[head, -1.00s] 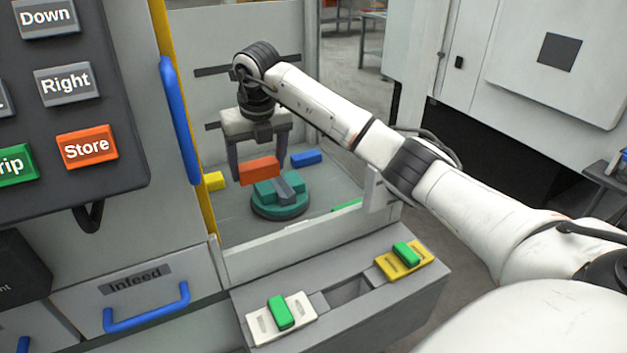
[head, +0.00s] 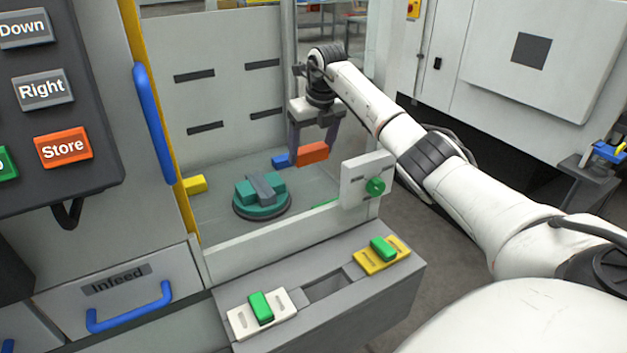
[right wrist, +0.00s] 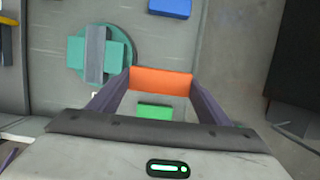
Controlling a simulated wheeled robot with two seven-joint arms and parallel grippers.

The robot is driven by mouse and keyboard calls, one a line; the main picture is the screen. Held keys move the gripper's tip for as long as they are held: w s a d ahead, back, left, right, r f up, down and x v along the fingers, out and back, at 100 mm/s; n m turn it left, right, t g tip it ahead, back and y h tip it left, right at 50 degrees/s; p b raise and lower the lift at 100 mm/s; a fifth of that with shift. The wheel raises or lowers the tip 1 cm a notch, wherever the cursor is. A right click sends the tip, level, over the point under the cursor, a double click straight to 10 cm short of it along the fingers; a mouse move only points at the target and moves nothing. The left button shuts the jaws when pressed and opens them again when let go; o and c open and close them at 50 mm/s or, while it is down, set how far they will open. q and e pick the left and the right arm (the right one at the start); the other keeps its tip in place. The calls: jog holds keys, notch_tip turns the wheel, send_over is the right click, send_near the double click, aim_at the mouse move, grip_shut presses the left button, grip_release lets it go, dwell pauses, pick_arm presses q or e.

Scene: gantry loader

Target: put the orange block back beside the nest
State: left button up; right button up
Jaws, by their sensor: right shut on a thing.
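My right gripper (head: 313,150) is shut on the orange block (head: 312,153) and holds it above the floor of the bay, to the right of the nest. The orange block also shows between the fingertips in the right wrist view (right wrist: 161,80). The nest is a round teal fixture (head: 262,207) with a grey bar across its top; in the right wrist view the nest (right wrist: 75,55) lies left of the block. I cannot tell how high the block is above the floor. My left gripper is not in view.
A green block (right wrist: 155,112) is on the floor nearer the front. A white panel with a green knob (head: 367,181) stands at the bay's front right.

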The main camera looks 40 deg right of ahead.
aim_at(312, 162)
notch_tip(312, 162, down, 5)
jog(key=shift+w+f, duration=0.1)
jog(key=shift+f, duration=0.1)
notch_tip(312, 162, down, 5)
jog(key=shift+d+r+b, duration=0.1)
jog(key=shift+d+b, duration=0.05)
jog(key=shift+b, duration=0.25)
jog(key=shift+r, duration=0.2)
jog(key=shift+f, duration=0.2)
jog(key=o, duration=0.9)
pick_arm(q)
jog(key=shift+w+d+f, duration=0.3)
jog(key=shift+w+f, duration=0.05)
pick_arm(e)
jog(key=shift+d+r, duration=0.1)
jog(key=shift+r, duration=0.35)
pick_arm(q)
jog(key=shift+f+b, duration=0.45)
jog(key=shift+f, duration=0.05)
pick_arm(e)
jog(key=v, duration=1.1)
jog(key=shift+r, duration=0.3)
